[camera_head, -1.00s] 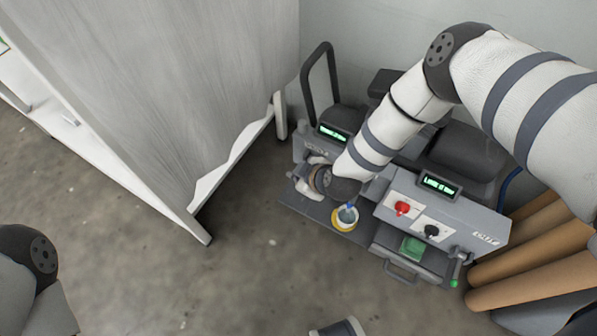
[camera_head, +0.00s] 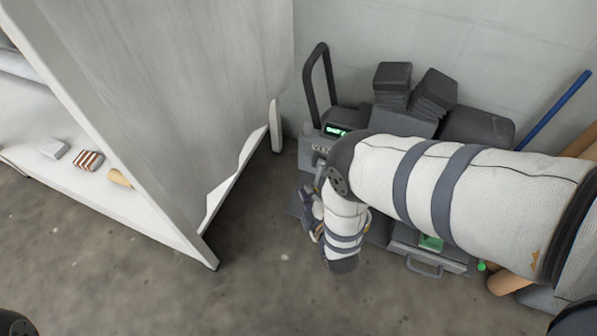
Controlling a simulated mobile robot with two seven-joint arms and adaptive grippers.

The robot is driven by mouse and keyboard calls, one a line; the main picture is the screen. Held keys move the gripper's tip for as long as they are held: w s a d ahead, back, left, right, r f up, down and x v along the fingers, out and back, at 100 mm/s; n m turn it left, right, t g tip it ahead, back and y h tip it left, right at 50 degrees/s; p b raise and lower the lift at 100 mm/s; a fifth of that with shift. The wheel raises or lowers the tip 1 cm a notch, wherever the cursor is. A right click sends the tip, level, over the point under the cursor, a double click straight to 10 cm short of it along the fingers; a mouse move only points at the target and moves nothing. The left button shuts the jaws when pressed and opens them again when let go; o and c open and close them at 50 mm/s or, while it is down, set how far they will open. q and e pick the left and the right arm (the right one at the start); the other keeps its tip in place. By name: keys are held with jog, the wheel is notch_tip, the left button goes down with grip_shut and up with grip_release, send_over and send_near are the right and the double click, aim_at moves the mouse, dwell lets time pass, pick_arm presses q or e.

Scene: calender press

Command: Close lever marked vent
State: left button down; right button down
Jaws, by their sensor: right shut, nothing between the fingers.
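The grey press machine (camera_head: 309,150) stands against the wall, with a partly covered label that seems to read VENT (camera_head: 322,149) on its left front, under a small green display (camera_head: 336,131). A small light grey part (camera_head: 320,178) shows below the label; I cannot tell whether it is the vent lever or how it stands. My right gripper (camera_head: 308,200) is shut and empty, low at the machine's left front, close to that part. Contact cannot be made out. My right forearm hides most of the machine's front. My left gripper is not in view.
A tall pale cabinet panel (camera_head: 190,90) stands close on the left of the machine. A drawer with a handle (camera_head: 424,266) sits at the machine's lower front. Brown rolls (camera_head: 507,282) and a blue rod (camera_head: 556,108) are at the right. The floor in front is clear.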

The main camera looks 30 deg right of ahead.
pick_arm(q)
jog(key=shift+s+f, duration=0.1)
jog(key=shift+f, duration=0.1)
pick_arm(e)
jog(key=shift+w+d+f+t, duration=0.1)
jog(key=shift+d+f+t, duration=0.1)
jog(key=shift+d+t, duration=0.1)
pick_arm(q)
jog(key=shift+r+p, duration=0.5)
jog(key=shift+p, duration=0.05)
pick_arm(e)
jog(key=shift+a+r, duration=0.1)
jog(key=shift+r, duration=0.65)
